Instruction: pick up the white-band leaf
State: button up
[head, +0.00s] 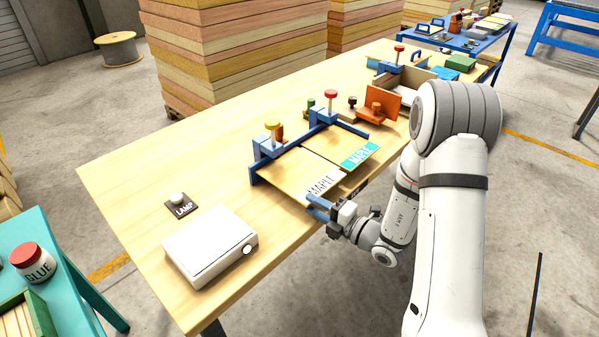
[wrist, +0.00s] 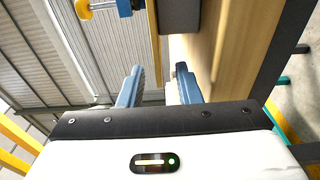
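The white-band leaf (head: 292,177) is a thin pale wood sheet with a white band marked MAPLE at its front end. It lies in a blue clamp frame (head: 258,172) at the table's front edge. Beside it on the right is a similar leaf with a teal band (head: 360,154). My gripper (head: 318,207) is at the front end of the white-band leaf, over the table edge. In the wrist view, its blue fingers (wrist: 158,88) stand apart, with a thin wood edge (wrist: 154,45) running between them. Contact cannot be told.
Clamps with a yellow knob (head: 272,126) and a red knob (head: 331,94) rise behind the leaves. A white box (head: 205,250) and a lamp plate (head: 183,206) are at left. An orange bracket (head: 380,103) and an open box (head: 405,85) are at right. The table's left rear is clear.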

aim_at(305, 201)
jog(key=x, duration=0.3)
jog(key=shift+w+a, duration=0.1)
jog(key=shift+a, duration=0.1)
jog(key=shift+r, duration=0.1)
grip_shut()
